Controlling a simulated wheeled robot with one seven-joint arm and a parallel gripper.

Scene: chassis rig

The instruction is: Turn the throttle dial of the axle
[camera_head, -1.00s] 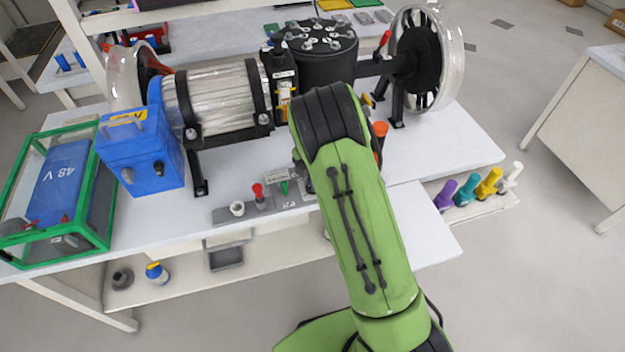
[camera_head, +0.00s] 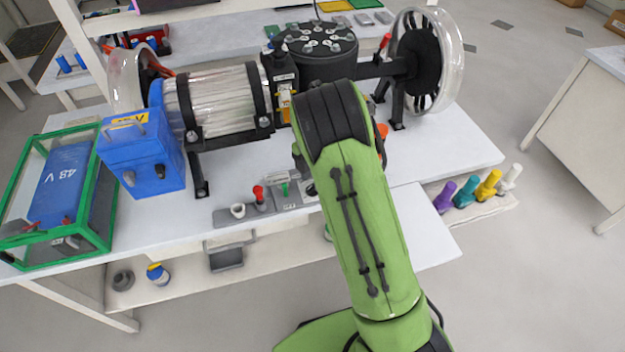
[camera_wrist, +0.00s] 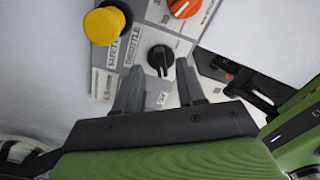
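The throttle dial (camera_wrist: 161,57) is a small black knob on a light grey panel (camera_wrist: 205,20) in the wrist view, beside a label reading THROTTLE. My gripper (camera_wrist: 160,66) is open. Its two dark fingers stand on either side of the dial, with the fingertips close to it. I cannot tell whether they touch it. In the head view my green arm covers the dial and my gripper. The axle assembly, with its ribbed silver motor (camera_head: 222,103) and black hub (camera_head: 318,52), lies along the bench behind my arm.
A yellow knob (camera_wrist: 104,24) by a SAFETY label and an orange knob (camera_wrist: 184,7) sit near the dial. A blue box (camera_head: 142,160) and green-framed case (camera_head: 108,215) stand at left. A grey holder (camera_head: 232,216) lies near the bench's front edge.

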